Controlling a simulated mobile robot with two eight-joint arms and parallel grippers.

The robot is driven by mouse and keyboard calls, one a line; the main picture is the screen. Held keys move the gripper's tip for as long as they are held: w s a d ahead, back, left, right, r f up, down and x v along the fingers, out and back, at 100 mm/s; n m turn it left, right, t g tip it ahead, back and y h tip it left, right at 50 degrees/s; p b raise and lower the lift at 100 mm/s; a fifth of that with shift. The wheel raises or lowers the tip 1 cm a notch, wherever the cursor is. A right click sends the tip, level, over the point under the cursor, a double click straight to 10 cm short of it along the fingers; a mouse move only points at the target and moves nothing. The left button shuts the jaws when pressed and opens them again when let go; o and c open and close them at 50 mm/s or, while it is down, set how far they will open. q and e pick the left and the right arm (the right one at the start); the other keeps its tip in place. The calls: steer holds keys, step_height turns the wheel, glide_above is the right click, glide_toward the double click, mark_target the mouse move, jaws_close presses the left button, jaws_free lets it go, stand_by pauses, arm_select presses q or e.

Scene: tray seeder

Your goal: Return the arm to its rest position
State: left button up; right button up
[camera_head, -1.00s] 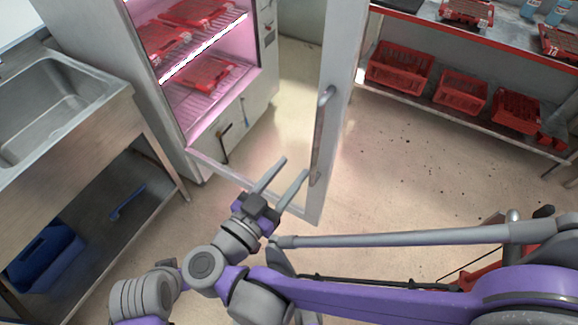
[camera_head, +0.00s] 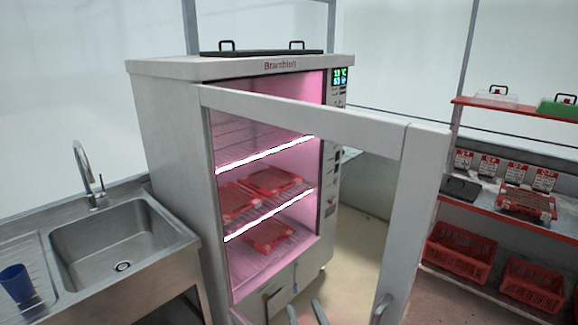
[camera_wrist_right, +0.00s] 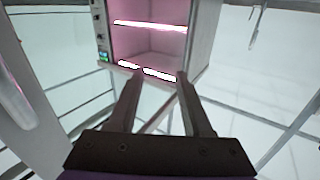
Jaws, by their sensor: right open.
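My right gripper (camera_head: 305,310) shows only as two fingertips at the bottom edge of the head view, in front of the lower part of the cabinet. In the wrist view the right gripper (camera_wrist_right: 157,76) is open, with nothing between its two fingers. The rest of the right arm is out of the head view. My left gripper is in neither view.
A lit cabinet (camera_head: 162,120) stands open, with red trays (camera_head: 270,235) on its shelves. Its framed door (camera_head: 418,190) swings out to the right, close to my gripper. A sink (camera_head: 120,245) is left; a shelf rack with red crates (camera_head: 460,252) is right.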

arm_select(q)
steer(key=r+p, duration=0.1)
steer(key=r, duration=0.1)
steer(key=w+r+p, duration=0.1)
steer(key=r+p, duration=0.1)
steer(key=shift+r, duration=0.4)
arm_select(e)
steer(key=s+d+f+m+g+h, duration=0.2)
steer(key=s+d+f+g+h, duration=0.2)
steer(key=s+d+f+g, duration=0.8)
steer(key=s+d+f, duration=0.2)
steer(key=s, duration=0.1)
steer(key=shift+s+d+f+h, duration=0.15)
steer(key=shift+d+f+h, duration=0.1)
steer(key=shift+f+h, duration=0.1)
